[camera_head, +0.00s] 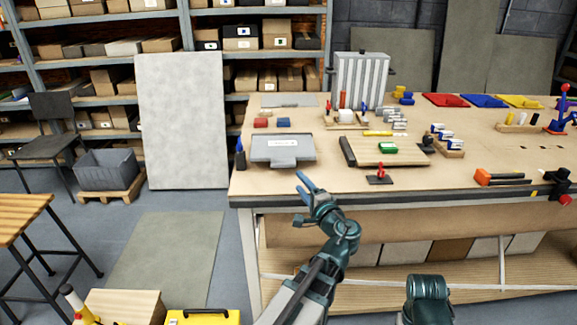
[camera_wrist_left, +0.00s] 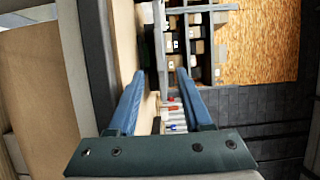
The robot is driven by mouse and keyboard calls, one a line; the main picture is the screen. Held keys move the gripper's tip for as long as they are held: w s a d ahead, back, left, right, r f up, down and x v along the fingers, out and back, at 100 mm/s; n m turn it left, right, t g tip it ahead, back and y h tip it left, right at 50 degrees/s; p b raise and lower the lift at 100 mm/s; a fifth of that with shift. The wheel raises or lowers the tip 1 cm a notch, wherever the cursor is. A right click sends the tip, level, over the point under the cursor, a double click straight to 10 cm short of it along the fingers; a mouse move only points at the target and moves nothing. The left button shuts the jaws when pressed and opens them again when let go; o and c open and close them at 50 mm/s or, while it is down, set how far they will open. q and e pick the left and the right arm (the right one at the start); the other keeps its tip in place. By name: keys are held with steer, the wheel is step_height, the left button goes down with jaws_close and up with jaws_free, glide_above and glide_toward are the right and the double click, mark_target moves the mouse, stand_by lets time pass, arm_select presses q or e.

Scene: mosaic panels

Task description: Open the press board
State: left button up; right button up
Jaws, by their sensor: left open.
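A flat wooden board (camera_head: 398,158) with a dark bar along its left side lies on the workbench and looks like the press board. A green block (camera_head: 388,148) sits on it. A small red-handled clamp (camera_head: 380,174) stands at its front edge. I cannot tell how the board opens. My left gripper (camera_head: 307,187) is in front of the bench's front edge, left of the board and apart from it. Its blue fingers are open and empty in the left wrist view (camera_wrist_left: 164,95). My right gripper is out of view.
A striped grey box (camera_head: 361,80) stands behind. Orange-handled tools (camera_head: 484,177) lie to the right. The bench's front edge (camera_head: 430,191) is close to my left gripper.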

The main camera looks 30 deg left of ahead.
mark_target(286, 166)
arm_select(q)
steer(key=x, duration=1.3)
jaws_close()
stand_by(1.1)
